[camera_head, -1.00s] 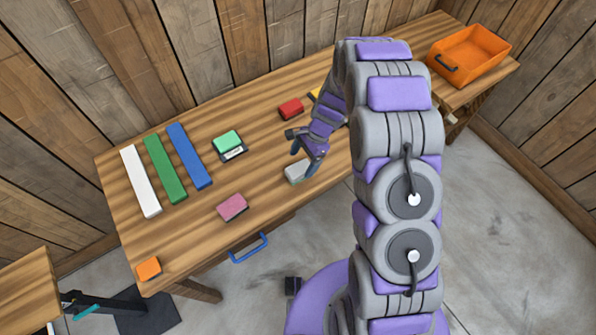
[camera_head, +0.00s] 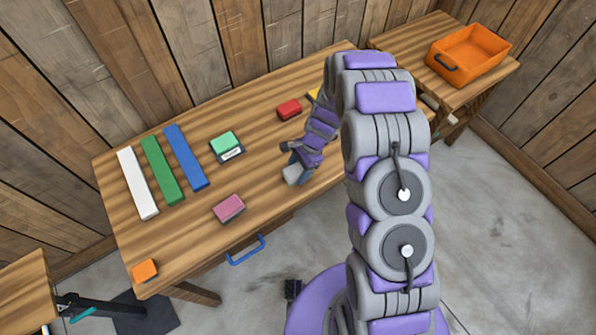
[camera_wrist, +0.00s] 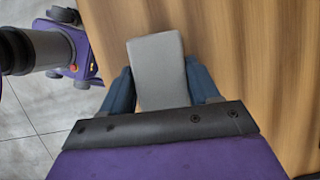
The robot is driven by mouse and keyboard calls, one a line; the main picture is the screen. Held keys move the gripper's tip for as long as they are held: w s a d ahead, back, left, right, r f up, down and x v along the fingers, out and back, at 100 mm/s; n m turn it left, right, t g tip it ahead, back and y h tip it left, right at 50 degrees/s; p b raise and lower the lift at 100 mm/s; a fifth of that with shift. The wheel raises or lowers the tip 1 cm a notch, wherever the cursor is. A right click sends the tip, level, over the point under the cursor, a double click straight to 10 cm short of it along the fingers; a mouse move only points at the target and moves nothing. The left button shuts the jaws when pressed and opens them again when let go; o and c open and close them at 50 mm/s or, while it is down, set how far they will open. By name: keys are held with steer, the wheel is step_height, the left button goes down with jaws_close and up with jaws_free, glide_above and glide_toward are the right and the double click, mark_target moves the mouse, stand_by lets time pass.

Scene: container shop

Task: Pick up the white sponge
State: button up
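The white sponge (camera_head: 292,174) lies near the front edge of the wooden table, looking pale grey. In the wrist view the sponge (camera_wrist: 158,70) is between the two blue fingers of my gripper (camera_wrist: 160,90). The fingers lie along its left and right sides and look in contact, with no clear gap. In the head view my gripper (camera_head: 297,163) is down at the sponge and hides part of it. The sponge still appears to be at table height.
On the table are a pink block (camera_head: 229,208), a green sponge-like block (camera_head: 224,141), a red block (camera_head: 289,109), an orange block (camera_head: 145,270) and white (camera_head: 137,183), green (camera_head: 162,171) and blue (camera_head: 186,157) strips. An orange crate (camera_head: 470,75) stands on another table at right.

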mark_target(294, 173)
steer(key=shift+a, duration=0.35)
steer(key=c, duration=0.6)
steer(key=shift+c, duration=0.2)
steer(key=shift+d+r, duration=0.1)
steer(key=shift+r, duration=0.4)
steer(key=r, duration=0.1)
steer(key=r+p, duration=0.1)
steer(key=shift+s+d+r, duration=0.2)
steer(key=shift+s+r, duration=0.1)
steer(key=shift+r, duration=0.05)
steer(key=s+d+p, duration=0.1)
steer(key=s+d, duration=0.3)
steer(key=s, duration=0.2)
steer(key=s+d+r, duration=0.1)
steer(key=s+d, duration=0.3)
steer(key=s, duration=0.2)
steer(key=shift+s+d+r+p, duration=0.15)
steer(key=shift+s+d+p, duration=0.1)
steer(key=shift+s+p, duration=0.15)
